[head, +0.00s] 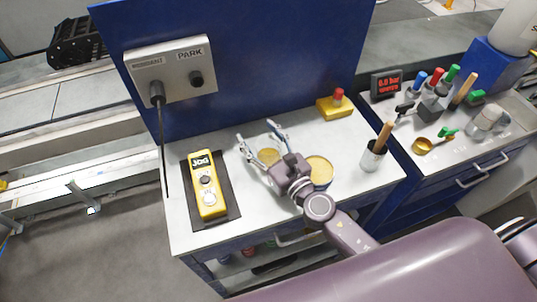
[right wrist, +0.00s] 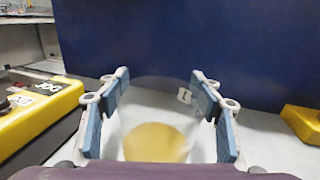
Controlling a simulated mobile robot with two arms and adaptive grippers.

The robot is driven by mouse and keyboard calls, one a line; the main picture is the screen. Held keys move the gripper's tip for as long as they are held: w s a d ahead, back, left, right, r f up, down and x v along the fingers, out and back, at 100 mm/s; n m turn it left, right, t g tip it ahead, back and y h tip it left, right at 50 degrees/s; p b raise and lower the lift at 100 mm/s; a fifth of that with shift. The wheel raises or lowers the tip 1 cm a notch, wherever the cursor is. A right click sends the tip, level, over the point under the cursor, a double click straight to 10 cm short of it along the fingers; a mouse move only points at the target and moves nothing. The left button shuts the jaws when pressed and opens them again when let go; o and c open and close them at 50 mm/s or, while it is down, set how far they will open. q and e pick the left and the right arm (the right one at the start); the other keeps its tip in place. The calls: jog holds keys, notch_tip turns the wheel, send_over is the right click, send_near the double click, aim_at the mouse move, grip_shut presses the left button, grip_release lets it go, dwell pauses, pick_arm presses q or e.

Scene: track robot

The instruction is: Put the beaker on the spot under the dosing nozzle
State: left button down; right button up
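A clear, hard-to-see shape that looks like the beaker (right wrist: 155,90) stands between my right gripper's fingers in the right wrist view. A yellow round patch (right wrist: 155,142) shows at its lower part; I cannot tell if this is its contents or a spot beneath. In the head view the yellow patch (head: 268,156) lies between the fingers. My right gripper (head: 258,133) is spread open low over the white worktop, its blue-padded fingers (right wrist: 160,88) on both sides of the shape. Contact is not clear. My left gripper is out of view. I cannot make out a dosing nozzle.
A yellow jog pendant (head: 207,187) lies on a dark mat at left. A blue-sided tin with yellow top (head: 319,171) stands right of the gripper. Beyond are a cup with a wooden handle (head: 374,156) and a yellow box with red button (head: 336,106). A blue panel (head: 260,60) rises behind.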

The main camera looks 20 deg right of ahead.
jog(key=c, duration=1.4)
grip_shut()
